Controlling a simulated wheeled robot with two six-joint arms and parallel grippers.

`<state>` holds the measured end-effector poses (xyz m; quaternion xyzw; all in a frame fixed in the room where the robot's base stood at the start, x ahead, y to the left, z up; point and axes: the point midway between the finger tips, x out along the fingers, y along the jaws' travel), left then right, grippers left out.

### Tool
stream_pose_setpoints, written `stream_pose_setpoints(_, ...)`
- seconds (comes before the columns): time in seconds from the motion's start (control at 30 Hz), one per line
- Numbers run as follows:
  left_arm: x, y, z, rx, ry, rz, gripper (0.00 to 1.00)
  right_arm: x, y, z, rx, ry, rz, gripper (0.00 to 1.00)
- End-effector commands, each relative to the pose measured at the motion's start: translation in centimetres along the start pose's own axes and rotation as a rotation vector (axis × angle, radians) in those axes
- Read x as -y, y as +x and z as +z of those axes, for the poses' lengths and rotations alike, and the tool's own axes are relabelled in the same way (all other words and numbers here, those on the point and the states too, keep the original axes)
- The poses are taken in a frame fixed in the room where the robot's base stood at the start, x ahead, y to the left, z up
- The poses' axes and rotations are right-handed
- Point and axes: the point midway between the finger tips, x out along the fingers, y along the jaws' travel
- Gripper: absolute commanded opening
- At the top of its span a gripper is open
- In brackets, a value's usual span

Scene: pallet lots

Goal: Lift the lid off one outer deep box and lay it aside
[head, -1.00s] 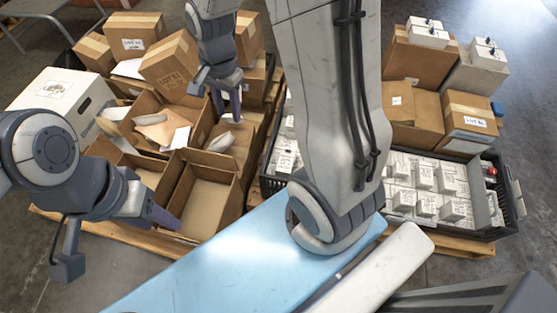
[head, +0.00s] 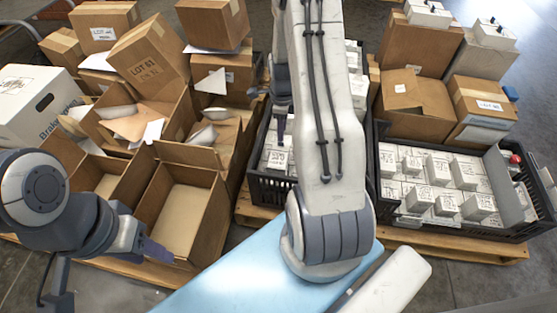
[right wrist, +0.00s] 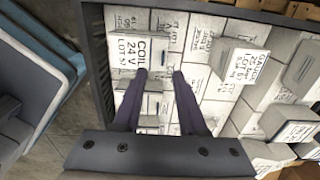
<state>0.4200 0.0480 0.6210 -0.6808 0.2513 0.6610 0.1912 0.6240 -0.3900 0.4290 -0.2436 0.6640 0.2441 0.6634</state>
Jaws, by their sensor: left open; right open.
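In the head view, a white deep box (head: 30,125) with a hand hole stands at the far left; its printed top (head: 22,88) appears closed. Brown deep boxes (head: 180,215) near the front stand open, with flaps up and no separate lid seen. My left gripper (head: 155,248) is open and empty, beside the front open brown box. My right gripper (head: 281,128) is open over the middle black crate (head: 262,188). In the right wrist view, its fingertips (right wrist: 160,78) are apart above small white cartons (right wrist: 190,100); I see nothing held.
A second black crate (head: 470,230) full of white cartons stands at right on a pallet (head: 450,247). Brown cartons (head: 418,45) are stacked behind it. Closed brown cartons (head: 150,55) are piled at back left. My right arm hides part of the middle crate.

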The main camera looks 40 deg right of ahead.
Motion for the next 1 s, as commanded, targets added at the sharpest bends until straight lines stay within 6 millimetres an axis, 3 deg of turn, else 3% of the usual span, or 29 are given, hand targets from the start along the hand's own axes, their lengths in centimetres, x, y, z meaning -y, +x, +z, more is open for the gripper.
stream_pose_setpoints(0.5,0.3,4.1,0.2,0.000,0.000,0.000,0.50,0.4,6.0,0.3,0.001,-0.003,0.000,0.41)
stream_pose_setpoints(0.73,0.3,3.9,0.2,0.000,0.000,0.000,0.50,0.4,6.0,0.3,0.002,-0.003,-0.001,0.41)
stream_pose_setpoints(0.77,0.3,3.9,0.2,0.000,0.000,0.000,0.50,0.4,6.0,0.3,0.002,-0.003,-0.001,0.37)
stream_pose_setpoints(0.87,0.3,3.9,0.2,0.000,0.000,0.000,0.50,0.4,6.0,0.3,0.002,-0.003,-0.001,0.00)
stream_pose_setpoints(1.0,0.3,3.9,0.2,0.000,0.000,0.000,0.50,0.4,6.0,0.3,0.002,-0.003,-0.001,0.00)
